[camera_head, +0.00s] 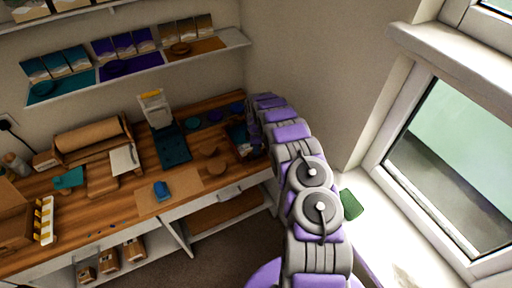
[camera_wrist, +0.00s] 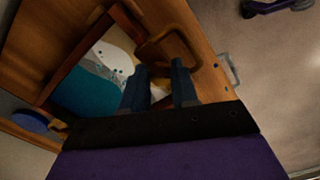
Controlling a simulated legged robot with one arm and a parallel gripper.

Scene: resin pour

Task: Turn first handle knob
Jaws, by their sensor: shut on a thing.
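A brown-framed tray (camera_wrist: 75,58) with a teal and white surface lies on the wooden worktop in the wrist view. A curved brown handle (camera_wrist: 188,36) stands at its edge. My gripper (camera_wrist: 159,82) has its two dark fingers at this edge, close to the handle. A small yellow-tan piece, seemingly the handle knob (camera_wrist: 160,92), shows between the fingers, and the gripper is shut on it. The knob is mostly hidden, so its turn angle cannot be told. In the head view my arm covers the back right of the worktop, and the gripper is not clearly visible.
A metal drawer handle (camera_wrist: 230,70) is near the gripper. A wall and a window (camera_head: 450,150) bound the right side.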

